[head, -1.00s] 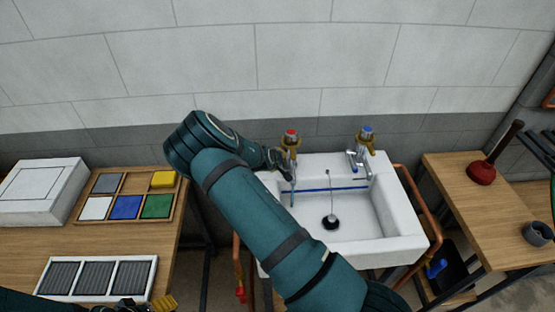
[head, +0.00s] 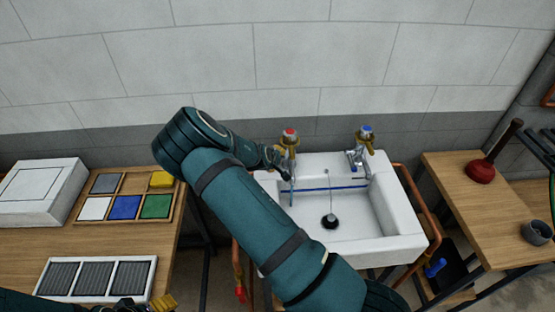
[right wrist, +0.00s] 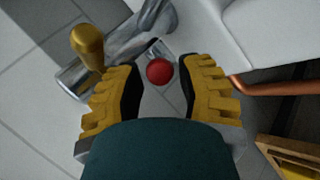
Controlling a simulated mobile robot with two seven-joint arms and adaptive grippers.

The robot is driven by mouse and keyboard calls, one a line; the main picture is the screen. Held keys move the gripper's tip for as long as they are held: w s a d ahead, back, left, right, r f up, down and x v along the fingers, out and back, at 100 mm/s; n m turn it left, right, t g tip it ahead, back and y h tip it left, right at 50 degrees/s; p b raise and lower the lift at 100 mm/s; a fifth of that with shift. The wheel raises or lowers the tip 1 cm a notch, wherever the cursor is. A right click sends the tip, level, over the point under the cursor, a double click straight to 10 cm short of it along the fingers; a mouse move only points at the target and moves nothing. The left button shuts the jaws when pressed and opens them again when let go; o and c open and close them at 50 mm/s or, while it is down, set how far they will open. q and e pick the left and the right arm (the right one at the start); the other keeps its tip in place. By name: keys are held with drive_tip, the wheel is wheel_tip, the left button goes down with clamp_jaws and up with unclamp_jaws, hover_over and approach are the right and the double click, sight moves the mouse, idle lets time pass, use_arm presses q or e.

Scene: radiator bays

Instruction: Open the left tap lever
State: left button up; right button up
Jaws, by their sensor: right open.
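The left tap has a red cap (head: 290,132) and stands at the back left of the white sink (head: 405,240). In the right wrist view its red cap (right wrist: 160,72) shows between the fingers of my right gripper (right wrist: 160,66), which are apart. The brass lever (right wrist: 88,45) lies outside the fingers, beyond the left one. I cannot tell whether any finger touches the tap. In the head view my right arm covers the sink's left side and ends close to the left tap. Part of my left gripper (head: 150,304) shows at the bottom left edge; its jaws are unclear.
The right tap with a blue cap (head: 366,130) stands at the back right of the sink. A wooden tray (head: 170,210) of coloured blocks and a white box (head: 38,195) lie on the left bench.

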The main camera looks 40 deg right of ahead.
drive_tip(key=v, duration=0.9)
drive_tip(key=shift+s+a+r, duration=0.15)
drive_tip(key=shift+a+r, duration=0.05)
drive_tip(key=shift+r, duration=0.05)
